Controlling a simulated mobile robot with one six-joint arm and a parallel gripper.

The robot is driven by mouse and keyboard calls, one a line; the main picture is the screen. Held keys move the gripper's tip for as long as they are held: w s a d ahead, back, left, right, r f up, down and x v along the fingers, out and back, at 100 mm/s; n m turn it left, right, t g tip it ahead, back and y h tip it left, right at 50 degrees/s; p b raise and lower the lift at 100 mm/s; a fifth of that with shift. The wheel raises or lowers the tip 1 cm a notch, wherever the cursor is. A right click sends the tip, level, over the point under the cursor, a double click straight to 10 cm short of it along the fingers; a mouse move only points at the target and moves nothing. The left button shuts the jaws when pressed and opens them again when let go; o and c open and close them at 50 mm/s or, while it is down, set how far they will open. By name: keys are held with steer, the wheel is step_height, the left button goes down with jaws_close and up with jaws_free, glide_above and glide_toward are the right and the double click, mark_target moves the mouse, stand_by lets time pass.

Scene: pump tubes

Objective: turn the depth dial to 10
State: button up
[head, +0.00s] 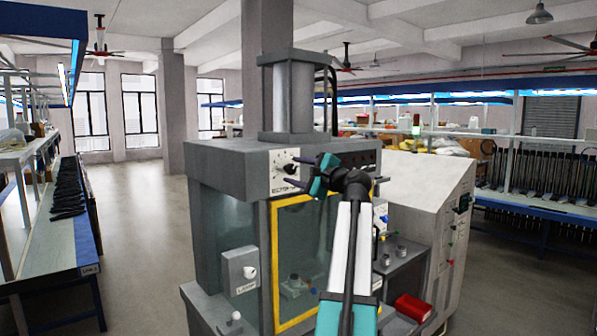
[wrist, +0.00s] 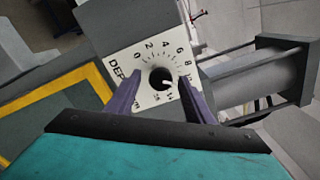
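The depth dial (wrist: 161,77) is a round black knob on a white scale plate marked "DEPTH". In the wrist view a small white mark on the knob points to the lower right, toward the high-number side past 8; the exact reading is too small to tell. In the head view the dial (head: 290,167) sits on the upper front of the grey machine. My gripper (wrist: 160,80) is open, its purple fingers on either side of the knob; I see gaps and cannot tell contact. In the head view my gripper (head: 292,171) is at the plate and partly covers it.
The grey press (head: 225,175) has a yellow-framed window (head: 272,260) below the dial and a cylinder (head: 292,97) on top. A sloped console (head: 435,185) and a red box (head: 412,307) stand at right. The floor at left is open.

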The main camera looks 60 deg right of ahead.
stand_by(0.3)
steer(key=shift+s+a, duration=0.2)
steer(key=shift+s, duration=0.25)
steer(key=b+v, duration=0.4)
steer(key=v, duration=0.9)
steer(key=shift+w+r, duration=0.1)
